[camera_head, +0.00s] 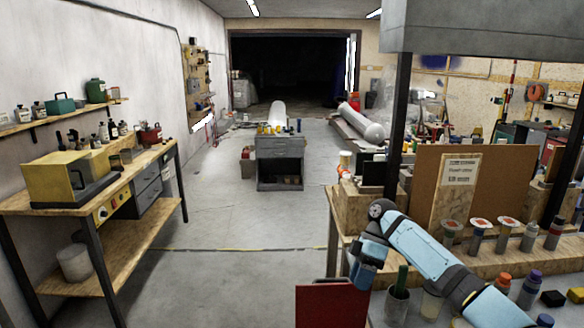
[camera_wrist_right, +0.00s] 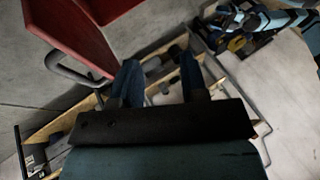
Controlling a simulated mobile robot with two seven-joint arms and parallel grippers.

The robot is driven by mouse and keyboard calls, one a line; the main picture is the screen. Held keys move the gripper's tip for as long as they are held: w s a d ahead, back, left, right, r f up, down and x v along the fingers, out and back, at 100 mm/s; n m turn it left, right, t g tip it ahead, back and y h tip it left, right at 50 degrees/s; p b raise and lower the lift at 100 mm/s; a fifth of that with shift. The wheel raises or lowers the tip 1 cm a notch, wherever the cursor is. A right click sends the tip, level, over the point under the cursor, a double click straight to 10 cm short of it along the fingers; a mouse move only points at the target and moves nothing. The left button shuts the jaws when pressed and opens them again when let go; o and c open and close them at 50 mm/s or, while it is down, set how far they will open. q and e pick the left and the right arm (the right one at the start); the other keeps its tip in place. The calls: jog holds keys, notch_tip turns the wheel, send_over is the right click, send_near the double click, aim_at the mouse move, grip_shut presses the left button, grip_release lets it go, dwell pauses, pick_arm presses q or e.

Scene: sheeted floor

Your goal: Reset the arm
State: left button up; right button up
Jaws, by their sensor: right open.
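My right arm (camera_head: 425,250), light blue and dark grey, comes in from the lower right over the workbench and bends down at its left end. My right gripper (camera_head: 362,278) hangs there, close to a red panel-like object (camera_head: 331,306) at the bottom edge. Whether they touch cannot be told. In the right wrist view the two dark fingers of the right gripper (camera_wrist_right: 158,76) stand apart with nothing held between them. The red object (camera_wrist_right: 70,35), with a grey curved handle beside it, is at upper left there.
The right bench holds a cup with a green item (camera_head: 398,300), several capped bottles (camera_head: 529,288) and a brown board (camera_head: 492,190) close around my right arm. A left bench (camera_head: 90,180) carries a yellow box (camera_head: 65,178). The grey floor (camera_head: 230,215) between is mostly clear.

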jog(key=s+a+f+m+t, duration=0.2)
jog(key=s+f+m, duration=0.1)
jog(key=s+f, duration=0.65)
jog(key=s+a+f+m+t, duration=0.1)
jog(key=s+a+f+m, duration=0.15)
jog(key=s+f, duration=0.65)
jog(key=s+d+r+m+t+h, duration=0.25)
jog(key=s+d+m, duration=0.35)
jog(key=s, duration=0.6)
jog(key=s+d+r+m+t+h, duration=0.1)
jog(key=s+d+r+m+t, duration=0.25)
jog(key=s+d, duration=0.65)
pick_arm(q)
jog(key=r+p, duration=0.2)
jog(key=p, duration=0.1)
jog(key=r+p, duration=0.1)
jog(key=r, duration=0.1)
jog(key=shift+w+a+r+p, duration=0.1)
jog(key=shift+w+a+p, duration=0.15)
jog(key=shift+w+p, duration=0.05)
pick_arm(e)
jog(key=w+a+f+t+y, duration=0.2)
jog(key=w+a+f+t, duration=0.2)
jog(key=a+f+t, duration=0.3)
jog(key=shift+a+f+n, duration=0.4)
jog(key=shift+a+f, duration=0.3)
jog(key=shift+f, duration=0.1)
jog(key=shift+y, duration=0.25)
